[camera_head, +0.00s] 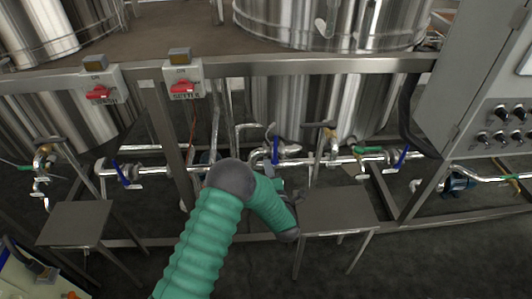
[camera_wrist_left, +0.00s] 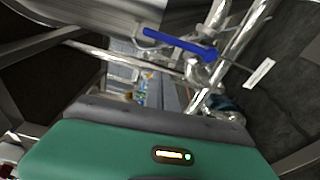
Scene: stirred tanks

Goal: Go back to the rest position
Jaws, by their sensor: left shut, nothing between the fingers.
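My left arm (camera_head: 205,240) comes in from the bottom of the head view, with green ribbed sleeves and a dark grey elbow. It bends sharply, and its forearm points down to the right, in front of the pipework. My left gripper (camera_head: 291,193) shows only as a small grey part behind the forearm, near a valve. It is shut and empty; its fingertips are hard to make out. The left wrist view shows my green wrist housing along the bottom and a blue valve lever (camera_wrist_left: 178,45) beyond it. My right gripper is in neither view.
A steel frame rail (camera_head: 330,64) crosses in front of shiny tanks (camera_head: 345,20). Pipes with blue levers (camera_head: 120,172) run below. Two small metal tables (camera_head: 335,212) (camera_head: 75,224) stand low in front. Red switches (camera_head: 182,87) are on the rail; a grey control cabinet (camera_head: 465,75) is at right.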

